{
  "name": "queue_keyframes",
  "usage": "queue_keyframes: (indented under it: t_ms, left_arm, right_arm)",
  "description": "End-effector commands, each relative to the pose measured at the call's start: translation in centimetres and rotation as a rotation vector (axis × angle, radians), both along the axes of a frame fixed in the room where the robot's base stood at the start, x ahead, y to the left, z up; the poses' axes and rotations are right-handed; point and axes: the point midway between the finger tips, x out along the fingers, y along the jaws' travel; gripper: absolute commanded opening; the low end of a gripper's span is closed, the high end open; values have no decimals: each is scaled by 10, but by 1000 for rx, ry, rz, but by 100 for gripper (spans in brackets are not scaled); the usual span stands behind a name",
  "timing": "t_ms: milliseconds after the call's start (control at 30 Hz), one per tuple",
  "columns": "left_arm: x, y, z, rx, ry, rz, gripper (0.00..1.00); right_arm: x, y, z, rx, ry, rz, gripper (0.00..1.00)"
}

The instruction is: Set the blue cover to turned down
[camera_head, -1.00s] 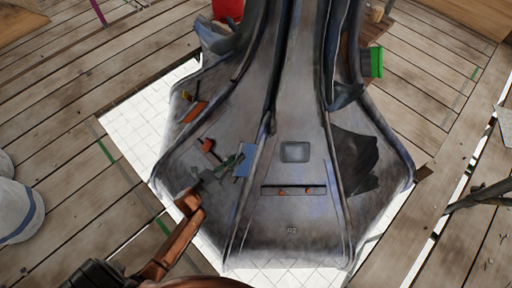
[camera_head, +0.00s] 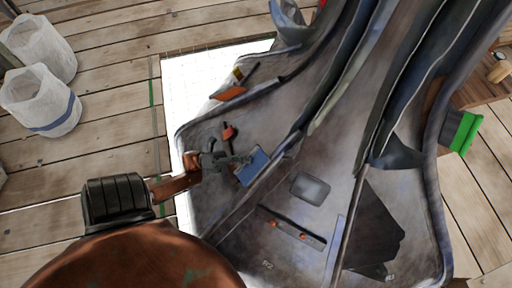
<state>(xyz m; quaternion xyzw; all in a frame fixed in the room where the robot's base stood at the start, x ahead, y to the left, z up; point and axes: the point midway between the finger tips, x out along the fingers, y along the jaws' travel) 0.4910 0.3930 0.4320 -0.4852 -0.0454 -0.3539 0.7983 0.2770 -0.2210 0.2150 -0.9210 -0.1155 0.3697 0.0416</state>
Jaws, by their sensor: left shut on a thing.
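The blue cover (camera_head: 252,167) is a small flat blue panel on the grey metal spire base (camera_head: 330,150), left of the raised grey rectangular plate. My left gripper (camera_head: 236,160) reaches in from the left at the end of its brown arm. It is shut at the cover's upper left edge, and its fingertips overlap that edge. The cover looks tilted, but its exact angle is hard to tell. My right gripper is not in view.
A red-headed tool (camera_head: 228,132) and an orange piece (camera_head: 230,94) lie on the spire's left face. A slotted bar (camera_head: 291,228) lies below the plate (camera_head: 310,188). White buckets (camera_head: 40,100) stand at left on planks. A green block (camera_head: 466,133) is at right.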

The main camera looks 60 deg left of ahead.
Motion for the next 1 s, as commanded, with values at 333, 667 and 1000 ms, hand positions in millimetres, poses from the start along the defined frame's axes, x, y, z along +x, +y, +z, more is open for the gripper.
queue_keyframes:
  t_ms: [333,667,1000]
  left_arm:
    - [0,2,-4,-33,-4,-25,0]
    - [1,2,-4,-32,-2,-24,14]
    - [1,1,-3,-32,-5,-27,30]
  right_arm:
    - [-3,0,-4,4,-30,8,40]
    - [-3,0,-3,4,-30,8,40]
    - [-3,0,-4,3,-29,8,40]
